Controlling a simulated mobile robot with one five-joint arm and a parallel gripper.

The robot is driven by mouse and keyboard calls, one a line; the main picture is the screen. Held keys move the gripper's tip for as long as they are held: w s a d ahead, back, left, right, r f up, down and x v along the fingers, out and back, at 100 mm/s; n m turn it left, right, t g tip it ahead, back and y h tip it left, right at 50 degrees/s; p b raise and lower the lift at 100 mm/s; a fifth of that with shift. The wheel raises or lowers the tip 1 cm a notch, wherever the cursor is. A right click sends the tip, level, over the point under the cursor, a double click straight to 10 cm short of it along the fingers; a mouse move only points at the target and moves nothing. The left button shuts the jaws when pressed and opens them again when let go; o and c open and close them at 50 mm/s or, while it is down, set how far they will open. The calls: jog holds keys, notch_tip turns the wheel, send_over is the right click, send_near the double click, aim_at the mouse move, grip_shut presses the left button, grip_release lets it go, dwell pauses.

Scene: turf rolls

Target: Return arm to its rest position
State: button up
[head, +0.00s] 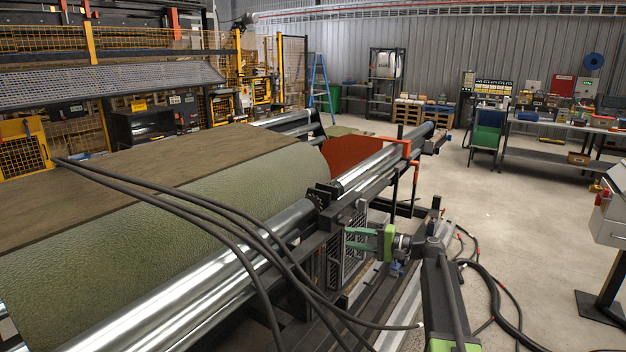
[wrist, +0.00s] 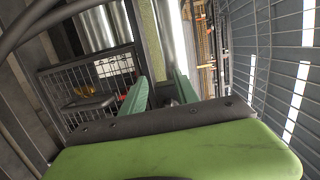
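My gripper (head: 348,237) is in the lower right middle of the head view, beside the dark frame of the roller machine. Its two teal fingers point left, toward a mesh guard (head: 347,258). My arm comes up from the bottom right behind it. In the wrist view the teal fingers of my gripper (wrist: 158,82) stand apart with nothing held between them. Beyond the fingers are a shiny roller (wrist: 168,40) and a narrow green strip of turf (wrist: 143,40). Whether the fingers touch the machine, I cannot tell.
Long steel rollers (head: 215,275) and the green turf sheet (head: 230,200) fill the left. Black hoses (head: 240,235) cross in front. More cables (head: 490,285) lie on the floor to the right. Open concrete floor (head: 520,220) lies right of my arm, before a workbench (head: 550,155).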

jog(key=s+a+f+n+g+h+p, duration=0.1)
jog(key=s+a+f+n+g+h, duration=0.15)
jog(key=s+a+f, duration=0.4)
jog(key=s+a+f+n+g+h+p, duration=0.1)
jog(key=s+a+f+g+h+p, duration=0.15)
jog(key=s+a, duration=0.65)
jog(key=s+d+f+n+g+h, duration=0.1)
jog(key=s+d+f+h, duration=0.3)
jog(key=s+d, duration=0.3)
jog(key=s+d+f+g+h, duration=0.1)
jog(key=s+d+f+h, duration=0.3)
jog(key=s+d+h, duration=0.2)
jog(key=shift+s+d+f+n, duration=0.35)
jog(key=shift+s+d, duration=0.6)
jog(key=shift+d, duration=0.3)
